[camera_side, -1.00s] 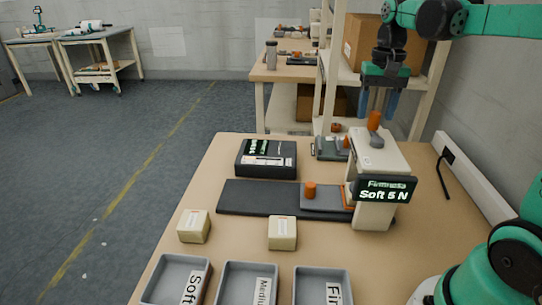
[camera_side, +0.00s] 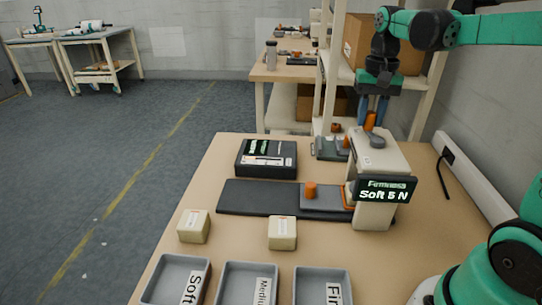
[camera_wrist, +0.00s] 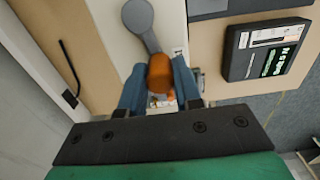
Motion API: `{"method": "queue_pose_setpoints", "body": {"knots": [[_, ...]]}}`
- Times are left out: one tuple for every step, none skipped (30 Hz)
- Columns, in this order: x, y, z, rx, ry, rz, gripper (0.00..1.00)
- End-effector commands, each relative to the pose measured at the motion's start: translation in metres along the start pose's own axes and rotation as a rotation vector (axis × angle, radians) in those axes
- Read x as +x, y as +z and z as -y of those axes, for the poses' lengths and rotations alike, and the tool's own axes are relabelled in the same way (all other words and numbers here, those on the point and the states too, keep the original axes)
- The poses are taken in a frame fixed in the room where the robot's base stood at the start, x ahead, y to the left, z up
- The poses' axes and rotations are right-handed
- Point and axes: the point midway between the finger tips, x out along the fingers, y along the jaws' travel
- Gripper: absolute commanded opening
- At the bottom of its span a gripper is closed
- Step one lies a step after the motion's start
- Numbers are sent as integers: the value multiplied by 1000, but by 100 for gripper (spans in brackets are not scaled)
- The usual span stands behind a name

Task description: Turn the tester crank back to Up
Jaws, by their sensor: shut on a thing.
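The firmness tester (camera_side: 377,180) stands at the right of the bench, and its display reads "Soft 5 N". Its crank has a grey arm (camera_wrist: 142,24) on top of the tester and an orange knob (camera_side: 370,120). My gripper (camera_side: 371,112) reaches down from above at the tester's top. In the wrist view its blue fingers stand on both sides of the orange knob (camera_wrist: 160,74), shut on it. The crank arm runs from the grey hub to the knob between my fingers. A label beside the crank is too small to read.
A black device (camera_side: 266,158) and a dark mat (camera_side: 258,198) lie left of the tester. Two cream blocks (camera_side: 194,226) (camera_side: 282,233) sit nearer. Labelled grey trays (camera_side: 248,268) line the front. A shelf post (camera_side: 331,70) stands behind the bench.

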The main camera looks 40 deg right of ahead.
Motion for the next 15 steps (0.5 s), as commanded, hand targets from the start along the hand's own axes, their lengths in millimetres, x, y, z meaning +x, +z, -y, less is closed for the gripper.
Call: {"method": "queue_pose_setpoints", "body": {"knots": [[0,3,6,-5,1,6,0],[0,4,9,-5,1,6,0],[0,6,12,-5,1,7,0],[0,7,14,-5,1,7,0],[0,7,16,-4,1,7,0],[0,8,17,-2,1,7,0],[0,8,17,-1,1,7,0],[0,7,17,-1,1,6,0],[0,7,17,-1,1,6,0],[0,7,17,-1,1,6,0],[0,7,17,-1,0,5,0],[0,7,17,-1,0,5,0],[0,7,17,-1,0,4,0],[0,8,18,-2,0,4,0],[0,9,19,-3,0,4,0]]}}
